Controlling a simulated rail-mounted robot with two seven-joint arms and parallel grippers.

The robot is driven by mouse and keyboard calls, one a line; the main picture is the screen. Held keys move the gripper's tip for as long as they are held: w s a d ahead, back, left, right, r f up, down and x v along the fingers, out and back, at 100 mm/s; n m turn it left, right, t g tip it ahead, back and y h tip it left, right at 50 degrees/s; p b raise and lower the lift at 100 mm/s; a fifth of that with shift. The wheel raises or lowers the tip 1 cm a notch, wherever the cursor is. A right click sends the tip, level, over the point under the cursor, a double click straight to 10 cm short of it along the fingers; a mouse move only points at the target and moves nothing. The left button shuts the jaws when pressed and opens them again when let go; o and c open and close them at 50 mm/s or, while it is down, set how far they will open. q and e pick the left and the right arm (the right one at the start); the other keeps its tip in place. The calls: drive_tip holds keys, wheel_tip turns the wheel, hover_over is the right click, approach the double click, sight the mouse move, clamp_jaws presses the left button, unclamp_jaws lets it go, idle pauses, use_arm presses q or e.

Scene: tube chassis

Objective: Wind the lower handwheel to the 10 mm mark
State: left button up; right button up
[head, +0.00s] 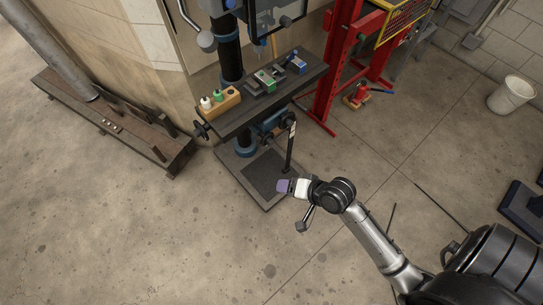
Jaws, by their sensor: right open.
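A drill-press-like machine stands at the upper middle, with a dark table (236,122) on a column (230,52). A dark round handwheel-like part (201,131) is at the table's left end. Another dark round part (289,117) is under its right front edge, above a thin post with a small white plate (292,129). I cannot tell which is the lower handwheel, and no mark is legible. My right gripper (283,186), with purplish fingers, is open, over or beside the front edge of the base plate. Nothing shows between its fingers. My left gripper is not in view.
On the table are a wooden block (222,106) with small bottles, a green vise (265,80) and a blue vise (297,64). A red frame (325,95) stands behind right, a white bucket (512,95) far right.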

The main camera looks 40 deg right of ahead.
drive_tip(key=w+d+f+m+t+b, duration=0.2)
drive_tip(key=w+d+f+m+b, duration=0.15)
drive_tip(key=f+b, duration=0.4)
drive_tip(key=w+d+f+m+t+b, duration=0.2)
drive_tip(key=w+f+m+b, duration=0.25)
drive_tip(key=f+b, duration=0.3)
drive_tip(key=m+t+h+b, duration=0.3)
drive_tip(key=m+t+b, duration=0.2)
drive_tip(key=m+b, duration=0.95)
approach(272, 144)
drive_tip(key=w+n+b, duration=0.1)
drive_tip(key=w+b, duration=0.2)
drive_tip(key=w+n+b, duration=0.1)
drive_tip(key=w+b, duration=0.3)
drive_tip(key=shift+w+a+n, duration=0.15)
drive_tip(key=shift+w+n, duration=0.2)
drive_tip(key=shift+w+r+b, duration=0.2)
drive_tip(key=shift+w+b, duration=0.3)
drive_tip(key=shift+w, duration=0.3)
drive_tip(key=shift+c, duration=0.6)
drive_tip(key=c, duration=0.8)
